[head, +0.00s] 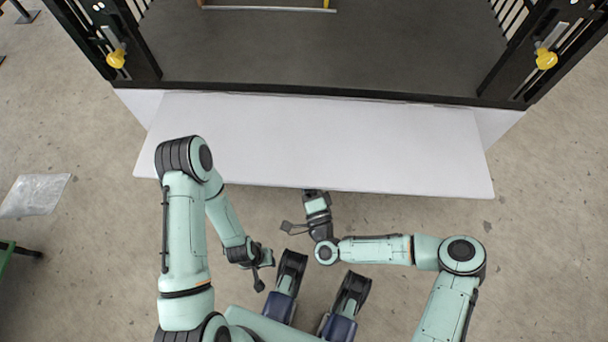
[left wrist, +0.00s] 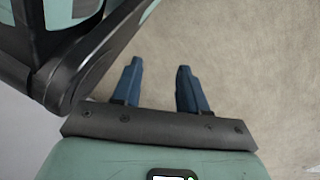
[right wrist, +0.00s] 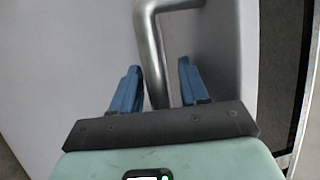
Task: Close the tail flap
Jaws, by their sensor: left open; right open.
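The tail flap (head: 320,145) is a wide white panel. In the head view it stretches out from the dark bed toward me, lowered. My right gripper (head: 313,192) is at the flap's near edge, its fingertips hidden by the flap. In the right wrist view, a bent metal handle (right wrist: 153,50) on a pale panel runs down between the blue fingers of my right gripper (right wrist: 158,75). The fingers are open around the bar, which lies closer to the left one. My left gripper (head: 262,268) is open and empty below the flap; its fingers (left wrist: 158,75) show only floor between them.
The dark bed (head: 320,55) has black posts with yellow knobs (head: 116,58) (head: 546,59) on both sides. A clear plastic sheet (head: 35,196) lies on the floor at left, above a green frame (head: 8,258). The floor right of the flap is free.

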